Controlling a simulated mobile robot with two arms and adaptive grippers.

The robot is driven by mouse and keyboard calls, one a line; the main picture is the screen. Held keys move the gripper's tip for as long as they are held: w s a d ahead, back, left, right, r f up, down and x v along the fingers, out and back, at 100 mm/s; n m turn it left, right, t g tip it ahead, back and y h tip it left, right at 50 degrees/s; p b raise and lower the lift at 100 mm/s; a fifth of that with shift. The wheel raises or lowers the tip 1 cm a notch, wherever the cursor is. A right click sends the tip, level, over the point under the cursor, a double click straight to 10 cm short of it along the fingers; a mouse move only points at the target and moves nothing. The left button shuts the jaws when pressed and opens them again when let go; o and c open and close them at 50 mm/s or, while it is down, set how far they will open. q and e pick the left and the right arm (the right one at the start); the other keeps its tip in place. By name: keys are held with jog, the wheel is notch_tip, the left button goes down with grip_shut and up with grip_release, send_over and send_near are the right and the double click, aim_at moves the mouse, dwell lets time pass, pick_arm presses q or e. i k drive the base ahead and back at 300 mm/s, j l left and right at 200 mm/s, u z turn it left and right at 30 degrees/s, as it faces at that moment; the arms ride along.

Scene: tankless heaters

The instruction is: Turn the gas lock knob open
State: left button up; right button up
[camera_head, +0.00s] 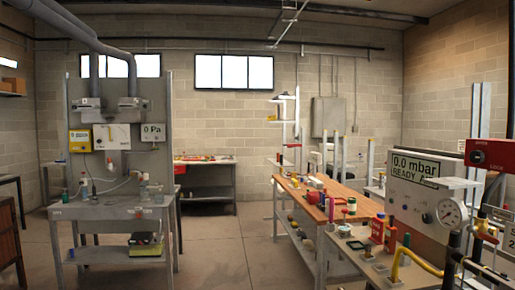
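A red box (490,154) at the right edge carries a dark round knob (477,157) on its front, with small white lettering that seems to read "LOCK" below. The knob's exact setting is too small to tell. Left of it stands a grey panel (408,199) with a display reading "0.0 mbar READY". Neither of my grippers shows in the head view.
A long wooden-topped bench (322,207) with bottles and small parts runs along the right. A grey test stand (116,209) stands at the left, and a dark workbench (207,180) is at the back. The floor (222,250) between them is clear.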

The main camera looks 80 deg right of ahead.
aim_at(478, 156)
jog(key=z, duration=4.25)
jog(key=j+u, duration=0.1)
jog(key=i, duration=0.05)
